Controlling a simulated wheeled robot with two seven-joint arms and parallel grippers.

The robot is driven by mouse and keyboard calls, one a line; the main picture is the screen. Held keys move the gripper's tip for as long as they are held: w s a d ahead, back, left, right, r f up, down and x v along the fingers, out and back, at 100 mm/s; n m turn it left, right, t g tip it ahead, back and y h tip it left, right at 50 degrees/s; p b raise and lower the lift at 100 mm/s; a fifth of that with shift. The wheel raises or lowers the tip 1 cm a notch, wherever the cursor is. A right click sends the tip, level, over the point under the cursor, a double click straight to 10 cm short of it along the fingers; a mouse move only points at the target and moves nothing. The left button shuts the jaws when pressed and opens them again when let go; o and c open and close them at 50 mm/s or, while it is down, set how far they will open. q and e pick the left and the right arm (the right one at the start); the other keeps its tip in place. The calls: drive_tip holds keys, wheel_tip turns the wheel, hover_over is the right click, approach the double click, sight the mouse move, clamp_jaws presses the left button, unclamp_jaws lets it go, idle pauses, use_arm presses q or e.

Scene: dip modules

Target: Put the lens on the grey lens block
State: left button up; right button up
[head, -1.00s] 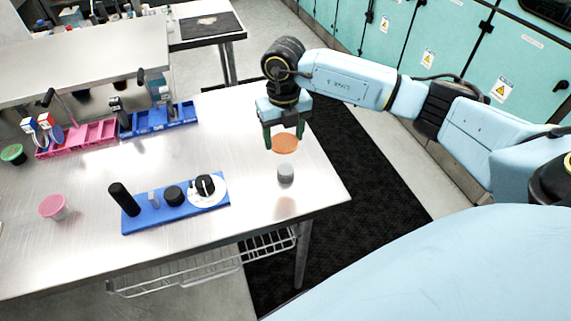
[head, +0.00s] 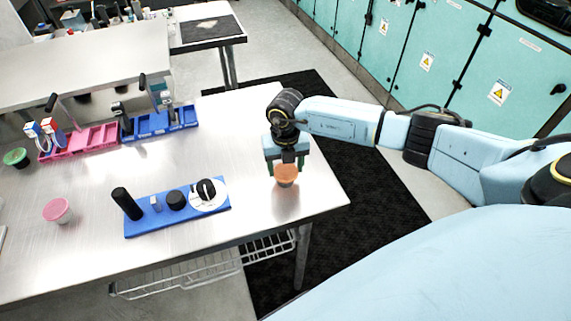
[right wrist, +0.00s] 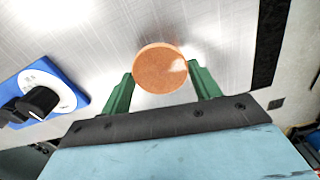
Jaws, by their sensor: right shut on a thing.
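The orange round lens (head: 287,170) is held flat between the green fingers of my right gripper (head: 286,166), near the table's right end. It also shows in the right wrist view (right wrist: 160,68), between the two fingertips (right wrist: 160,82). The small grey lens block (head: 286,183) is directly under the lens, with only its lower part showing. The lens looks to be on or just above the block's top; I cannot tell whether they touch. In the right wrist view the lens hides the block. My left gripper is not in view.
A blue tray (head: 140,226) with black parts and a white dial (head: 209,196) lies left of the gripper. A pink-topped cup (head: 57,210) stands farther left. Pink and blue bins (head: 160,124) are at the back. The table's right and front edges are close to the block.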

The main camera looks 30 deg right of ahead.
sight(285, 171)
drive_tip(key=shift+f, duration=0.1)
drive_tip(key=o, duration=1)
drive_tip(key=shift+r, duration=0.2)
wheel_tip(285, 171, up, 12)
drive_tip(key=shift+b, duration=0.8)
